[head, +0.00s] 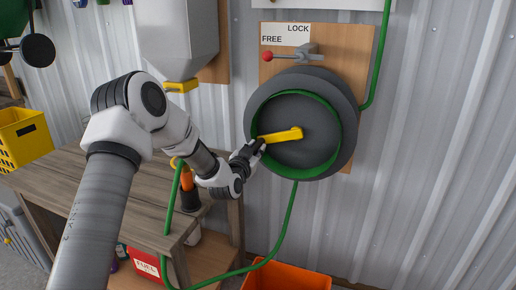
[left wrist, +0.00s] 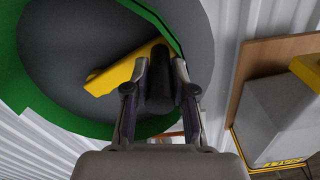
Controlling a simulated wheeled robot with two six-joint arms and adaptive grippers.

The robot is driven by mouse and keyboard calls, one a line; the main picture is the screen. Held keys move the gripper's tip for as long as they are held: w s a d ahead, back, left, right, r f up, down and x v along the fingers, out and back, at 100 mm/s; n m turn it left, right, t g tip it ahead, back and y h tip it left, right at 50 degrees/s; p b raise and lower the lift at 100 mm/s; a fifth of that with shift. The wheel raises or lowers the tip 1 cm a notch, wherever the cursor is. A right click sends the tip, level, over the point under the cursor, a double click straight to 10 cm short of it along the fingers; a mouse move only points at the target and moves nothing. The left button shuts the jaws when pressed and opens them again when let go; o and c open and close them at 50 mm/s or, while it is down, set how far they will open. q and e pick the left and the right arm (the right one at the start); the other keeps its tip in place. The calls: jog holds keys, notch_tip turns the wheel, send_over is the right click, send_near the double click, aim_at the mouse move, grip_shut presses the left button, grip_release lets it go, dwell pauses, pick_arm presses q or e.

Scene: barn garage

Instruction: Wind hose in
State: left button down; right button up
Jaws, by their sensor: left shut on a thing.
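The dark grey hose reel (head: 330,158) is mounted on a wooden board on the corrugated wall. Green hose lies around its drum, and a length of green hose (head: 289,225) hangs from it. A yellow crank arm (head: 283,135) crosses the reel's face, with a black knob (left wrist: 160,80) at its outer end. My left gripper (head: 257,146) is at the reel's left side, shut on the black knob. In the left wrist view the fingers lie on both sides of the knob. A red-knobbed lever (head: 268,56) points left, under the FREE end of the LOCK/FREE label (head: 286,34). My right gripper is not seen.
A wooden workbench (head: 70,178) stands left, with an orange-topped nozzle (head: 187,180) on it. The hose loops down past the bench and behind an orange crate (head: 290,277). A grey hopper (head: 180,40) hangs left of the reel. The wall to the right is clear.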

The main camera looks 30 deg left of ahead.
pick_arm(q)
jog(key=r+m+p, duration=0.3)
jog(key=r+p, duration=0.1)
jog(key=r+m+p, duration=0.2)
jog(key=shift+a+r+m+p, duration=0.25)
jog(key=shift+m+p, duration=0.05)
jog(key=shift+p, duration=0.1)
jog(key=r+m+p, duration=0.1)
jog(key=d+r+m+p, duration=0.1)
jog(key=m+p, duration=0.1)
jog(key=r+m+p, duration=0.1)
jog(key=r+p, duration=0.1)
jog(key=shift+w+d, duration=0.15)
jog(key=shift+d, duration=0.1)
jog(key=w+d+r+m+p, duration=0.2)
jog(key=d+r+m+p, duration=0.2)
jog(key=d+m, duration=0.5)
jog(key=shift+w+d+r+m+p, duration=0.15)
jog(key=shift+d+r+m+p, duration=0.2)
jog(key=shift+m+p, duration=0.6)
jog(key=c, duration=1)
grip_release()
jog(key=shift+o, duration=0.2)
jog(key=shift+w+d, duration=0.1)
jog(key=shift+d, duration=0.05)
